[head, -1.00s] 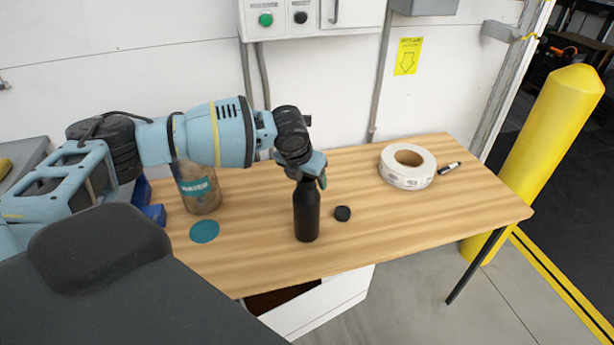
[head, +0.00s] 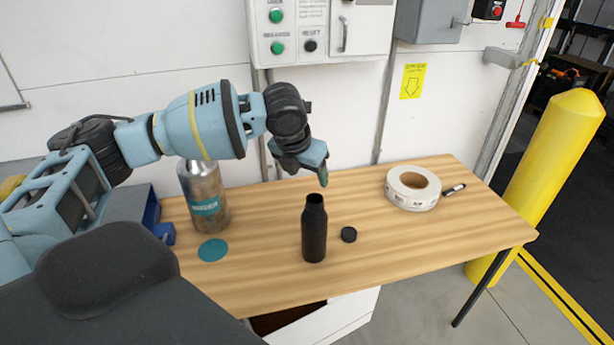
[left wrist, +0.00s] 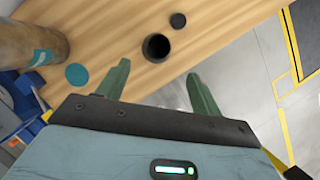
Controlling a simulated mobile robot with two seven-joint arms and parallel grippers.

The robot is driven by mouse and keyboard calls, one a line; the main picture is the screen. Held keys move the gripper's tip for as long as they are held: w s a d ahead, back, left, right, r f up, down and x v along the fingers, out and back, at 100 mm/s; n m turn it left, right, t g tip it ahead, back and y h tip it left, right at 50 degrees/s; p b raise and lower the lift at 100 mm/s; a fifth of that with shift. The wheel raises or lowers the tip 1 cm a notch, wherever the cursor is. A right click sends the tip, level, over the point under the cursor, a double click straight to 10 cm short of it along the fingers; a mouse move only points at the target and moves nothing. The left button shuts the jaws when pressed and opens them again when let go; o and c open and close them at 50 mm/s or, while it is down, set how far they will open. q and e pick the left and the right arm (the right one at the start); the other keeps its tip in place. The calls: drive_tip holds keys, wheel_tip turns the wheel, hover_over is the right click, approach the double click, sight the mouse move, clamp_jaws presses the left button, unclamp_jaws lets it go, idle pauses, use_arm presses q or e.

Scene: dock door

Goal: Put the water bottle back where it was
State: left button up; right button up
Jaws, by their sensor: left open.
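A black bottle (head: 314,230), open at the top, stands upright on the wooden table (head: 440,225). Its black cap (head: 349,234) lies on the table just to its right. My left gripper (head: 322,178) is open and empty, just above and behind the bottle's mouth, apart from it. In the left wrist view the gripper (left wrist: 160,82) shows two spread fingers, with the bottle's dark mouth (left wrist: 156,47) beyond them. A teal round disc (head: 212,250) lies flat on the table to the left. My right gripper is not in view.
A metal canister with a teal label (head: 205,190) stands back left, beside a blue bin (head: 160,226). A roll of white labels (head: 412,188) and a marker (head: 454,190) lie at the right. A yellow bollard (head: 552,165) stands past the table's right end.

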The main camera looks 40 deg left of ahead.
use_arm(q)
drive_tip(key=s+d+f+n+h, duration=0.2)
drive_tip(key=d+f+n+h, duration=0.25)
drive_tip(key=d+f, duration=0.9)
drive_tip(key=s+d+f+n+t+h, duration=0.3)
drive_tip(key=s+d+f+n, duration=0.7)
drive_tip(key=f+n, duration=0.25)
drive_tip(key=s+a+f+n+y, duration=0.2)
drive_tip(key=s+a+f+n, duration=0.2)
drive_tip(key=s+n, duration=0.4)
drive_tip(key=s+a+f+n+t+y, duration=0.1)
drive_tip(key=s+a+f+n+y, duration=0.2)
drive_tip(key=s, duration=1)
wheel_tip(320, 180, down, 2)
drive_tip(key=a+n, duration=0.2)
drive_tip(key=n, duration=0.3)
drive_tip(key=shift+a, duration=0.15)
